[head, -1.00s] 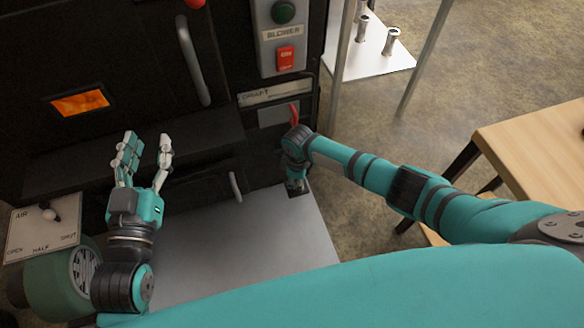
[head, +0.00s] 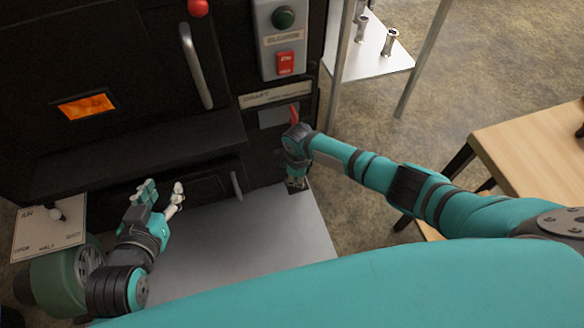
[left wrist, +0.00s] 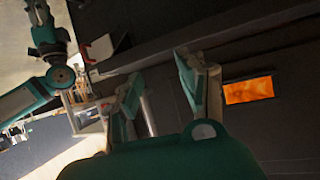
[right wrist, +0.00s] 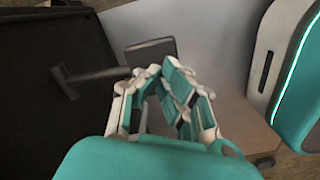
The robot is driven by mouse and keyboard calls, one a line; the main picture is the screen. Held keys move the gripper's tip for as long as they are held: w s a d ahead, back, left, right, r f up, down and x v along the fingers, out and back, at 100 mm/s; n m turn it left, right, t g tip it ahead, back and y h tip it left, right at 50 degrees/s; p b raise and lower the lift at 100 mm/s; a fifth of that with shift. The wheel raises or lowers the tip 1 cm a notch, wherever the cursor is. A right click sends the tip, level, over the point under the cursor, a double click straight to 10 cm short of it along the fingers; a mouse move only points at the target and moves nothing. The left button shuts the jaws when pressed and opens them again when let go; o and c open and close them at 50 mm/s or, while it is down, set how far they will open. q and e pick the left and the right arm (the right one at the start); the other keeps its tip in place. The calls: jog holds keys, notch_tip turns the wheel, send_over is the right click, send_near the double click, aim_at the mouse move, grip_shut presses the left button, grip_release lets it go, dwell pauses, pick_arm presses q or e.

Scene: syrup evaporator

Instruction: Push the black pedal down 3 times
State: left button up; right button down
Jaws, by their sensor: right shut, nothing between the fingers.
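The black pedal (right wrist: 150,50) shows in the right wrist view as a dark flat plate on a dark bar, just beyond my right fingertips. My right gripper (right wrist: 162,68) is shut and empty, pointing at the pedal; I cannot tell whether it touches it. In the head view my right gripper (head: 296,184) points down by the lower right of the black evaporator front and hides most of the pedal.
The black evaporator (head: 130,60) fills the back left, with a glowing window (head: 85,105) and a door handle (head: 196,65). A blower switch box (head: 284,40) is above my right gripper. The grey plate (head: 230,240) lies in front. A wooden table (head: 530,150) stands at right.

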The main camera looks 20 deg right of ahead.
pick_arm(q)
jog(key=s+a+f+g+y+p, duration=0.1)
jog(key=s+a+f+g, duration=0.1)
jog(key=s+f+g, duration=0.2)
jog(key=shift+s+a+f+g+p, duration=0.2)
jog(key=shift+s+f+g+p, duration=0.2)
jog(key=shift+s+f, duration=0.5)
jog(key=shift+s+r, duration=0.2)
jog(key=shift+r, duration=0.1)
